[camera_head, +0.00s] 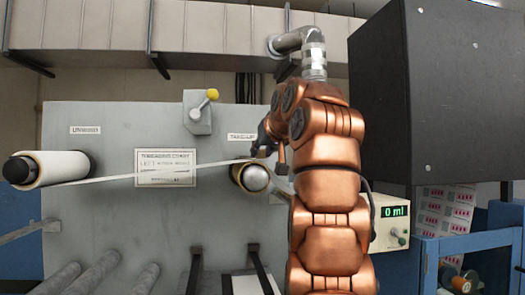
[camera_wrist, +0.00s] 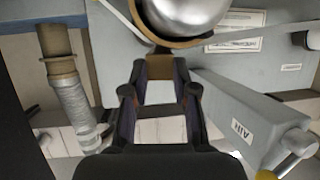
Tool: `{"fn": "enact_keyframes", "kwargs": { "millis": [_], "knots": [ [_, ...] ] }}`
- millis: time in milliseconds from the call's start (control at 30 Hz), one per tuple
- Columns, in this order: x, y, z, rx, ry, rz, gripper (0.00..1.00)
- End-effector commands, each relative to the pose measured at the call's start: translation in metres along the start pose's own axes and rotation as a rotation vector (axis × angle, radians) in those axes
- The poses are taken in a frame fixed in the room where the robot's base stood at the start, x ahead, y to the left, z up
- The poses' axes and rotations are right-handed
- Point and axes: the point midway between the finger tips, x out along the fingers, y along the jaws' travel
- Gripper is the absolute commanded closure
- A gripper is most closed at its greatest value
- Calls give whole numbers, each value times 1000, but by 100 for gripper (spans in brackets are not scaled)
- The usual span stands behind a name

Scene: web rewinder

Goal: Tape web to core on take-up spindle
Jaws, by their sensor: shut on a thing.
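The take-up spindle shows its silver domed end (camera_head: 256,178) on the grey panel in the head view, with a brown-edged core (camera_head: 236,172) around it. The white web (camera_head: 150,174) runs from the unwinder roll (camera_head: 62,166) at left to the top of this core. A short pale strip shows right of the spindle. My gripper (camera_head: 265,145) is just above the spindle. In the wrist view, my gripper (camera_wrist: 160,88) points at the core rim (camera_wrist: 190,42), and the web (camera_wrist: 275,28) meets it. A small pale piece (camera_wrist: 160,93), perhaps tape, is between the fingers.
A lever with a yellow knob (camera_head: 200,112) is above left of the spindle; its "AIR" body (camera_wrist: 245,125) lies close beside my gripper in the wrist view. A black box (camera_head: 440,90) stands at right, above a meter reading 0 ml (camera_head: 390,220). Grey rollers lie lower left.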

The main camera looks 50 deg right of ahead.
Motion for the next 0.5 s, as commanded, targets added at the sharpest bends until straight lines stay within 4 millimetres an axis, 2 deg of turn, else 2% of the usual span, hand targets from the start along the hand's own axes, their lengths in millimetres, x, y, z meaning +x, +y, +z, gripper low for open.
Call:
{"fn": "enact_keyframes", "kwargs": {
  "millis": [500],
  "knots": [
    [2, -1, 3, 0, 0, -1, 86]
  ]
}}
